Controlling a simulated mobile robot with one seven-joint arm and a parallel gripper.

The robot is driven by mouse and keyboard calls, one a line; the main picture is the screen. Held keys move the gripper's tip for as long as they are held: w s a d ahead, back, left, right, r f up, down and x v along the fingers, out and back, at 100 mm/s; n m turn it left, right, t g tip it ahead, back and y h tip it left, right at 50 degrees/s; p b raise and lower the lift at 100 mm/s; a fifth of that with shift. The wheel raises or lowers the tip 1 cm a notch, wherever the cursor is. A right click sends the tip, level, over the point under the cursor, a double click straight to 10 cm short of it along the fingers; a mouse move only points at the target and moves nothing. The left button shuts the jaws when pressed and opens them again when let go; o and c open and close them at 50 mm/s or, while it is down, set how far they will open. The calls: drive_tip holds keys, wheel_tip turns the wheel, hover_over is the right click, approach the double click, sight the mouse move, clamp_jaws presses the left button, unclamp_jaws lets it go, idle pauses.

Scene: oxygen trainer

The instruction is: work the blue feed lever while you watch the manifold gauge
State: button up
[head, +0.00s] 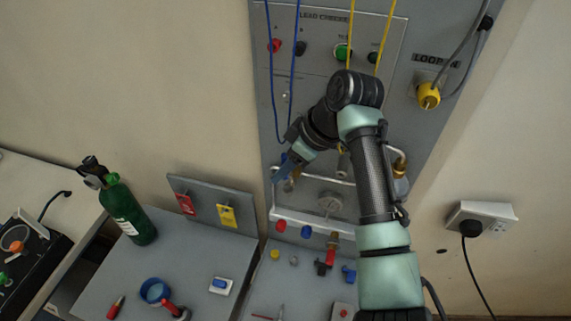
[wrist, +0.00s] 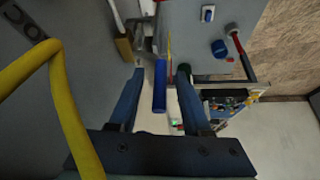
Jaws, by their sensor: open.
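My gripper (head: 279,174) is in front of the wall panel at its lower left edge. In the wrist view its two blue fingers (wrist: 160,74) are apart. The blue feed lever (wrist: 160,92), a blue rod-shaped handle, shows in the gap between them with room on both sides, and nothing is gripped. In the head view the lever is hard to tell from the blue fingers.
A pale manifold pipe and brass fittings (head: 399,166) sit close to my arm. Blue leads (head: 272,95) and yellow leads (head: 386,38) hang on the panel (head: 310,95). A green cylinder (head: 128,212) stands on the bench at left. Small parts lie on the grey worktop (head: 195,255).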

drive_tip(key=b+v, duration=0.3)
drive_tip(key=v, duration=1)
drive_tip(key=shift+f, duration=0.1)
idle(1.3)
